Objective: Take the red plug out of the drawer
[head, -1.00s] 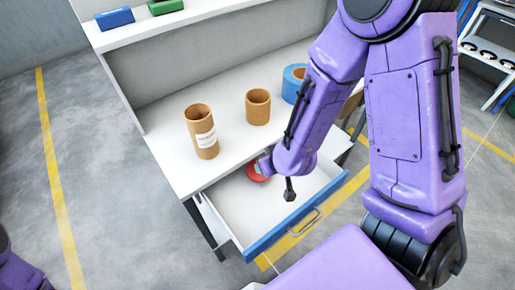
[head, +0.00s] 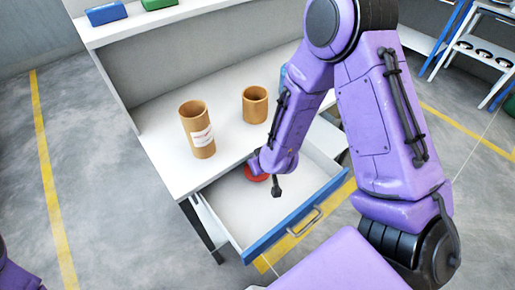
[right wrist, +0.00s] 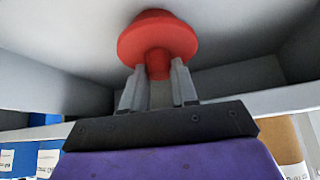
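The red plug (head: 256,174) is in the open drawer (head: 250,208), near its back left part, partly hidden by my right gripper in the head view. In the right wrist view the plug (right wrist: 158,38) shows its wide round head against the drawer floor and its narrow stem toward me. My right gripper (right wrist: 158,72) has the stem between its two fingertips, which lie close against both sides of it, so it looks shut on the plug. I cannot tell whether the plug touches the floor. My left gripper is not in view; only a bit of purple arm shows at the lower left.
The drawer is pulled out below the white table (head: 165,165), with a blue front (head: 295,218) and a handle. A labelled cardboard tube (head: 197,130) and a shorter tube (head: 255,105) stand on the tabletop above. Drawer walls surround the plug. A shelf rack (head: 480,50) stands at right.

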